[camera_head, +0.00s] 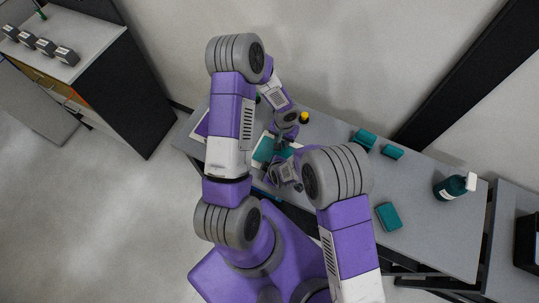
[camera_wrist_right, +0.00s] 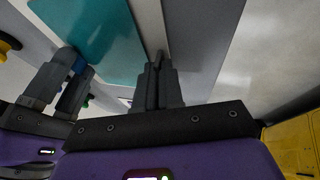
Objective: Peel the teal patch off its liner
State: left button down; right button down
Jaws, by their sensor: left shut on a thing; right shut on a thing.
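The teal patch (camera_head: 264,149) lies on the white liner (camera_head: 256,139) on the grey table, partly covered by my arms. In the right wrist view the teal patch (camera_wrist_right: 95,35) is a broad flat sheet, with a white liner strip (camera_wrist_right: 149,22) along its right side. My left gripper (camera_head: 281,142) is over the patch; in the right wrist view its fingers (camera_wrist_right: 72,76) are shut at the patch's near corner. My right gripper (camera_wrist_right: 159,66) is shut at the liner's near edge; its fingertips hide the exact grip. In the head view my right forearm mostly covers it.
Teal blocks (camera_head: 362,140), (camera_head: 392,152) and (camera_head: 388,216) lie to the right on the table (camera_head: 425,205). A yellow round object (camera_head: 304,117) sits behind the grippers. A cabinet (camera_head: 85,70) stands at the left.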

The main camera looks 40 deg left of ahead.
pick_arm(q)
jog(key=shift+r, duration=0.7)
jog(key=shift+r, duration=3.4)
pick_arm(e)
jog(key=shift+d+f, duration=0.15)
jog(key=c, duration=1.2)
grip_release()
jog(key=shift+c, duration=0.2)
jog(key=shift+r, duration=0.3)
pick_arm(q)
jog(key=shift+f+b, duration=0.3)
pick_arm(e)
jog(key=v, duration=1.1)
jog(key=shift+r, duration=0.25)
